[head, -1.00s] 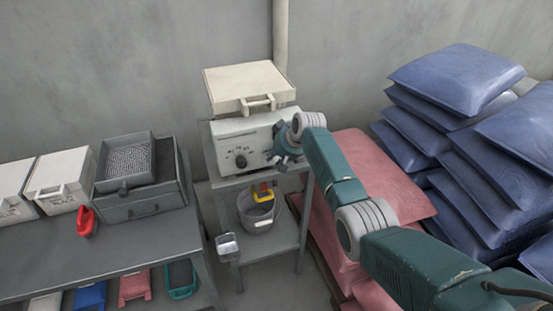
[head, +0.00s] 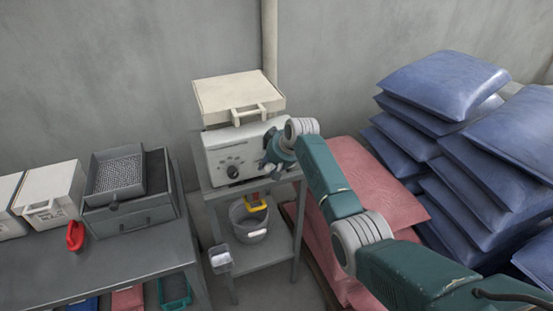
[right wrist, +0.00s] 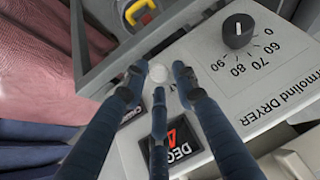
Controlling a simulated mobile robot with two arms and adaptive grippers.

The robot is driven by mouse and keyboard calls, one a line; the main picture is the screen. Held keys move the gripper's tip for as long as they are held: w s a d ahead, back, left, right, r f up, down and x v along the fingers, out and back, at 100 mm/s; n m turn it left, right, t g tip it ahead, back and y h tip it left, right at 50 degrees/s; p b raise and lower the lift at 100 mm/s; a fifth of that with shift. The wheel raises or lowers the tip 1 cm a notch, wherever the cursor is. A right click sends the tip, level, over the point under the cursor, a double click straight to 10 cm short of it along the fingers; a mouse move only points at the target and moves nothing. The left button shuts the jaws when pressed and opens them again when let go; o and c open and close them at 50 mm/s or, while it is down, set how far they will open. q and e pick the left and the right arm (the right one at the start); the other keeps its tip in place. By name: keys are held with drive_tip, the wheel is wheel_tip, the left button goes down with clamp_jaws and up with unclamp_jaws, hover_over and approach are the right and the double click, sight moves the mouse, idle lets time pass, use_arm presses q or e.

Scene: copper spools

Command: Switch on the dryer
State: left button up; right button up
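The dryer (head: 222,157) is a white box with a black dial, standing on a grey metal stand. In the right wrist view its front panel (right wrist: 255,70) appears upside down, with a black dial (right wrist: 238,30) marked with numbers and the word DRYER. A pale round button (right wrist: 158,74) shows between the fingertips there. My right gripper (head: 276,155) is at the right part of the dryer's front. Its three fingers (right wrist: 158,80) are apart, around the button in the picture; whether they touch it I cannot tell. My left gripper is not in view.
A cream lidded case (head: 238,95) rests on top of the dryer. A grey bucket (head: 248,220) with a yellow handle stands on the shelf below. Pink sacks (head: 370,180) and blue sacks (head: 440,85) are piled at the right. A grey bench (head: 120,262) stands at the left.

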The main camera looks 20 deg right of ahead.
drive_tip(key=v, duration=1)
drive_tip(key=shift+s+f, duration=0.1)
